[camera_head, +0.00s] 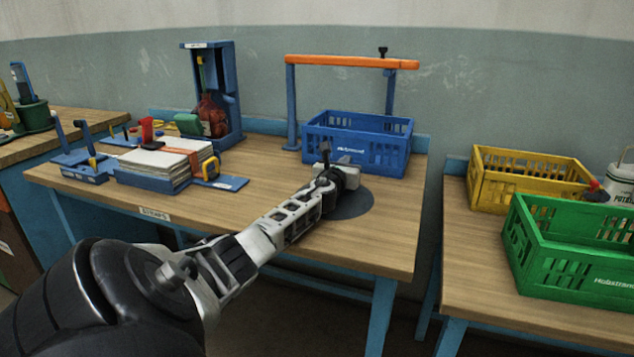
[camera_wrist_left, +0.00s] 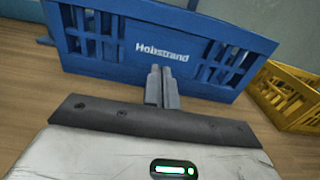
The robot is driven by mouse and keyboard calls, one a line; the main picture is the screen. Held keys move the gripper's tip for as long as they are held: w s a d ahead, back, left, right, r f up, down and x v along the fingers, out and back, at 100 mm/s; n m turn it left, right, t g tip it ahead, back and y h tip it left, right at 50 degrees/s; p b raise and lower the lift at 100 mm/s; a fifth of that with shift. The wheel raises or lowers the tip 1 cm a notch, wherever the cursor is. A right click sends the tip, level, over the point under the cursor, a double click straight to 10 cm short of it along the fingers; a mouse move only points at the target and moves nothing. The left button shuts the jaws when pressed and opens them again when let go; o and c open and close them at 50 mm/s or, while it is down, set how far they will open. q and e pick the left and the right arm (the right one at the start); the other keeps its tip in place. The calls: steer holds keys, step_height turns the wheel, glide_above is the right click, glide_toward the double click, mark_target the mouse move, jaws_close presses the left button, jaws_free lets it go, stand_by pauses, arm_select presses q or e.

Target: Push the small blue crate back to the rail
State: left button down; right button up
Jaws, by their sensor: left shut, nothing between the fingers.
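The small blue crate (camera_head: 358,143) stands upright on the wooden table near its back right, under an orange rail (camera_head: 352,62) on blue posts. In the left wrist view the front wall of the blue crate (camera_wrist_left: 120,45), with white lettering, fills the upper part. My left gripper (camera_head: 326,150) is in front of that wall. Its fingers (camera_wrist_left: 162,86) are shut and empty, pointing at the wall just below the lettering. They look very close to it; I cannot tell if they touch. My right gripper is not in view.
Left of the crate lie a stack of papers (camera_head: 165,158) in a blue tray, small tools and a blue stand (camera_head: 215,90). A dark round patch (camera_head: 352,204) marks the table under my wrist. On the right table stand a yellow crate (camera_head: 480,190) and a green crate (camera_head: 560,262).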

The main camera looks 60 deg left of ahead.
arm_select(q)
steer(key=p+v, duration=0.2)
steer(key=v, duration=0.9)
steer(key=shift+s+d+r+p, duration=0.15)
steer(key=shift+s+p, duration=0.2)
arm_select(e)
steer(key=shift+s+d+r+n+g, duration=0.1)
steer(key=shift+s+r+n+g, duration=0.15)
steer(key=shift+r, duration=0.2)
